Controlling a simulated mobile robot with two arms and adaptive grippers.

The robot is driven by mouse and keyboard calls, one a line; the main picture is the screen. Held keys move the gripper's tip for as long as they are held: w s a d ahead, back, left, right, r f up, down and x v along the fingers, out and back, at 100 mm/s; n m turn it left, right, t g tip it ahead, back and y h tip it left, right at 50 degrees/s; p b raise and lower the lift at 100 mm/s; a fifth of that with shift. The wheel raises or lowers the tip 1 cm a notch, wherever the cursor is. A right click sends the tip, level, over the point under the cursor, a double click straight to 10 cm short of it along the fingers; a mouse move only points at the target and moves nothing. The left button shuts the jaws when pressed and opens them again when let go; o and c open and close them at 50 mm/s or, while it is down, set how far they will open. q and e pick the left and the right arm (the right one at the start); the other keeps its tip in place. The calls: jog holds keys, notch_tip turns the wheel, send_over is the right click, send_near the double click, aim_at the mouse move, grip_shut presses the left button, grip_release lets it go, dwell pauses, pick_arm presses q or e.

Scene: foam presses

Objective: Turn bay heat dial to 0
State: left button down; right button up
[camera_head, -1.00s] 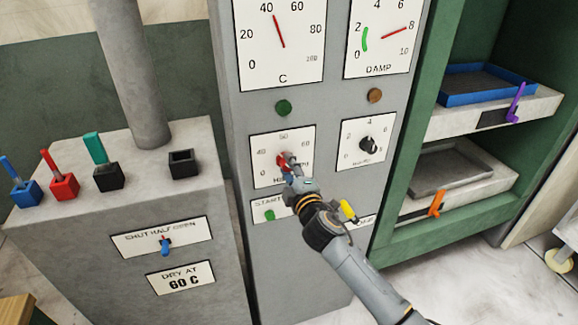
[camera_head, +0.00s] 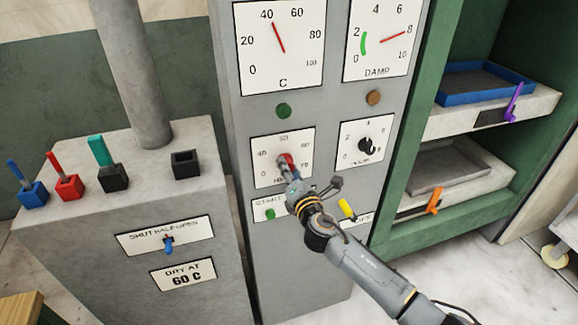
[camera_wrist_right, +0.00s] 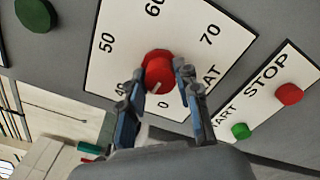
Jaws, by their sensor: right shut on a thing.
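The bay heat dial is a red knob on a white scale plate (camera_head: 258,150) marked HEAT on the grey panel. In the right wrist view the red knob (camera_wrist_right: 158,72) sits between my fingers, with a pale pointer mark on its lower side, near the 0. The scale there shows 0, 40, 50, 60 and 70. My right gripper (camera_head: 286,165) is shut on the knob, one finger on each side; it also shows in the right wrist view (camera_wrist_right: 159,78). In the head view the fingers partly cover the knob. My left gripper is not in view.
A black knob (camera_head: 367,146) is on the plate to the right. Below are a green button (camera_wrist_right: 241,130) and a red STOP button (camera_wrist_right: 289,94). C and DAMP gauges (camera_head: 281,45) are above. Trays (camera_head: 485,83) stand in the green shelf at right; coloured levers (camera_head: 68,185) at left.

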jog(key=shift+f+n+p, duration=0.1)
jog(key=shift+n+p, duration=1.15)
jog(key=shift+n, duration=2.35)
jog(key=o, duration=1.1)
jog(key=shift+o, duration=0.2)
jog(key=shift+s, duration=0.1)
jog(key=v, duration=1.2)
